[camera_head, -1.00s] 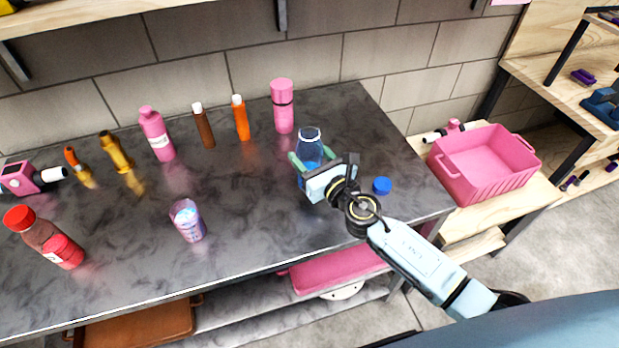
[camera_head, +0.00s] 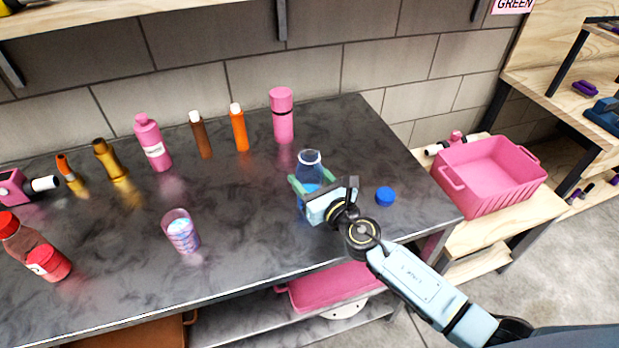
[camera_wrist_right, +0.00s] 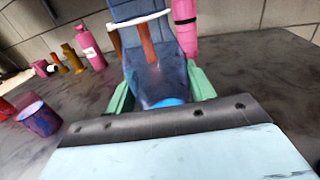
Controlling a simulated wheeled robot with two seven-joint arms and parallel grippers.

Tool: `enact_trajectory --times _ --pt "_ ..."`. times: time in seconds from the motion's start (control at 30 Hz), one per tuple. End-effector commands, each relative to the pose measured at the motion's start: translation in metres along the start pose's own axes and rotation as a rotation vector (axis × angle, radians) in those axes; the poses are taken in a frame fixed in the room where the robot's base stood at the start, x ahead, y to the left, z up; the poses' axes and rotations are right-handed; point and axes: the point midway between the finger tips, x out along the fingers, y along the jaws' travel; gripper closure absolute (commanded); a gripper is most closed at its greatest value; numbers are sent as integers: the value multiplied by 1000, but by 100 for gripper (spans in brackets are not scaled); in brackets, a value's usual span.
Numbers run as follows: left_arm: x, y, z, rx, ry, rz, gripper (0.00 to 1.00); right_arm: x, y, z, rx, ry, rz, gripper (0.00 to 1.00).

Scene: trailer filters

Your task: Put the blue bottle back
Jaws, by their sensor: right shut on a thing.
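The blue bottle (camera_head: 309,166) is clear and blue-tinted and stands upright at the right part of the dark table. My right gripper (camera_head: 310,190) is shut on it, with green fingers on both sides of its body. In the right wrist view the bottle (camera_wrist_right: 158,70) fills the space between the fingers (camera_wrist_right: 160,95). The bottle's lower part is partly hidden by the gripper. A loose blue cap (camera_head: 385,196) lies on the table to the right of the gripper. My left gripper is out of view.
On the table (camera_head: 260,235) stand a pink bottle (camera_head: 152,145), an orange bottle (camera_head: 239,128), a pink flask (camera_head: 282,115), a patterned cup (camera_head: 181,231) and a red-capped bottle (camera_head: 35,250). A pink crate (camera_head: 490,180) sits on a lower wooden shelf to the right.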

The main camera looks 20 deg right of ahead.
Motion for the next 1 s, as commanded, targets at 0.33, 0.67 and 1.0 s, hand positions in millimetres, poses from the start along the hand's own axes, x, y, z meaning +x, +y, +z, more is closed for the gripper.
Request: enact_trajectory --times 0.33,0.67,1.0 --pt "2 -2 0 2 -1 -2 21 0 0 -2 0 0 0 25" --pt "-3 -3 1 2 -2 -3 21 -6 0 1 -1 2 0 25" --pt "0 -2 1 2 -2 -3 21 -77 0 -1 -2 3 0 25"
